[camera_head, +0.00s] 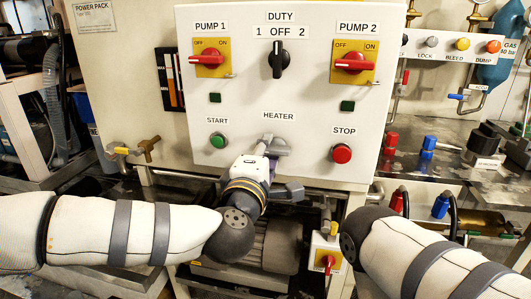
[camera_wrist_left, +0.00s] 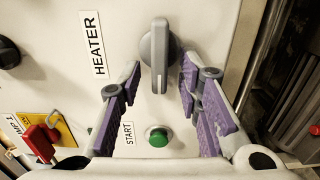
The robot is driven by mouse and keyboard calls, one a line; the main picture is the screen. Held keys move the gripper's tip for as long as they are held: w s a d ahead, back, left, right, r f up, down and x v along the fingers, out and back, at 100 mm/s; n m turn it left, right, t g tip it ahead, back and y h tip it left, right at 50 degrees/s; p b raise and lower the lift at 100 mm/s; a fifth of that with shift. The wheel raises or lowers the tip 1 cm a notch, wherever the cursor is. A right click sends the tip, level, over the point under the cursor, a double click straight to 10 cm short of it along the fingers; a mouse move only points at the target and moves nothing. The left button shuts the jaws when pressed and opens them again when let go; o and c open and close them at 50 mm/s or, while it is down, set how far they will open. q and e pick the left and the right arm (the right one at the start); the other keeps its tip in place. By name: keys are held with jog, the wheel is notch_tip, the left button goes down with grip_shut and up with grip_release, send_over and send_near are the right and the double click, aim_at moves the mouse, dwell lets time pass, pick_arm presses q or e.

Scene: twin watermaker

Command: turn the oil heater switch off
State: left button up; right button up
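The heater switch (camera_wrist_left: 159,55) is a grey rotary knob with a long raised handle, mounted on the white panel beside its HEATER label (camera_wrist_left: 91,45). In the left wrist view its handle runs roughly parallel to the label's text. My left gripper (camera_wrist_left: 161,66) is open, with its purple-padded fingers on either side of the handle's near end and gaps visible on both sides. In the head view the left gripper (camera_head: 270,146) is just under the HEATER label (camera_head: 278,116) and largely hides the switch. My right arm shows at lower right, but its gripper is out of view.
The green START button (camera_head: 218,140) is left of my gripper and the red STOP button (camera_head: 341,153) is right. Above are the red PUMP 1 switch (camera_head: 207,60), black DUTY selector (camera_head: 278,60) and red PUMP 2 switch (camera_head: 354,63). A motor (camera_head: 278,245) sits below the panel.

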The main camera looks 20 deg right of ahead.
pick_arm(q)
jog(key=v, duration=1.2)
jog(key=s+a+f+m+g+y+p, duration=0.1)
jog(key=s+a+f+m+g, duration=0.15)
jog(key=s+f, duration=0.4)
jog(key=s+a+f+m+g, duration=0.2)
jog(key=s+f+m+g, duration=0.15)
jog(key=f, duration=0.65)
jog(key=s+a+f+m+g+y+p, duration=0.1)
jog(key=s+a+f+m+g, duration=0.15)
jog(key=s+f, duration=0.45)
jog(key=s+a+f+m+g+y+p, duration=0.1)
jog(key=s+a+f+g+y, duration=0.2)
jog(key=s+a, duration=0.8)
jog(key=s+a+f+m+g+y, duration=0.2)
jog(key=s+a+f+g+y, duration=0.2)
jog(key=s+a, duration=0.8)
jog(key=a+f+g, duration=0.2)
jog(key=shift+a+p, duration=0.25)
jog(key=shift+p, duration=0.15)
pick_arm(e)
jog(key=w+r+t, duration=0.1)
jog(key=w+r, duration=0.3)
jog(key=shift+w+r+t, duration=0.25)
jog(key=shift+r+t, duration=0.1)
jog(key=shift+t, duration=0.05)
